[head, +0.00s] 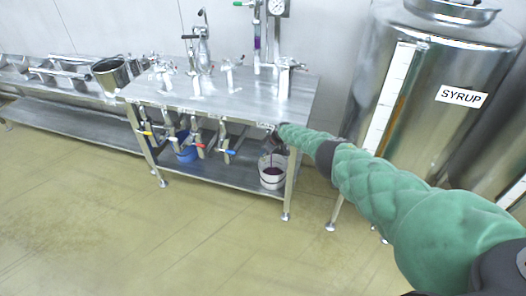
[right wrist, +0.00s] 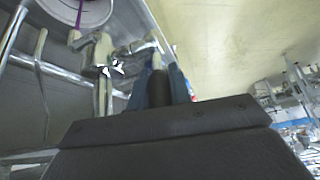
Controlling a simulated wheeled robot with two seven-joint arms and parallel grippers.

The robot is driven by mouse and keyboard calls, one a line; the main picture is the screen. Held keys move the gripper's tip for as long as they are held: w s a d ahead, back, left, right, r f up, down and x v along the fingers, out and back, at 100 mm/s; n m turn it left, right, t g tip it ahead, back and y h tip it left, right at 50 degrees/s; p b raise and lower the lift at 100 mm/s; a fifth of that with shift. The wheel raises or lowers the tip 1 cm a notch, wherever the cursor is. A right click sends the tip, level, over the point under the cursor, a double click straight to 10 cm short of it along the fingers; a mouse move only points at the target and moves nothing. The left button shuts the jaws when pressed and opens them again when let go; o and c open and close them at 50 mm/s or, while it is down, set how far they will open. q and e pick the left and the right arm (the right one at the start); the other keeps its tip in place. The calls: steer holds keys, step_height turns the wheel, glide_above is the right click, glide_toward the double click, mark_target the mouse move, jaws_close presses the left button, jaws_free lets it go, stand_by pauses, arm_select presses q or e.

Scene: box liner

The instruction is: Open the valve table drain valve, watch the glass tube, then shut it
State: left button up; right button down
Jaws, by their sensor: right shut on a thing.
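The metal valve table (head: 225,97) stands at the middle back in the head view. My right gripper (head: 276,146) is below its front right edge. In the right wrist view the gripper (right wrist: 160,82) is shut on the dark handle (right wrist: 158,92) of the drain valve (right wrist: 103,65). A thin purple stream (right wrist: 81,12) runs down into a white bucket (head: 271,181) on the lower shelf, so the valve is open. The upright glass tube (head: 257,42) behind the table holds purple liquid; its exact level is too small to read. My left gripper is not in view.
Several other valves with coloured handles (head: 229,152) hang under the table's front edge. A blue bucket (head: 187,153) is on the lower shelf. A steel syrup tank (head: 425,100) stands close on the right. The floor in front is clear.

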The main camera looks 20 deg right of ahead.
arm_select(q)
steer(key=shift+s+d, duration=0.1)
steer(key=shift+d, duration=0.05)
arm_select(e)
steer(key=c, duration=1.5)
jaws_free()
steer(key=shift+o, duration=1)
steer(key=shift+w, duration=0.1)
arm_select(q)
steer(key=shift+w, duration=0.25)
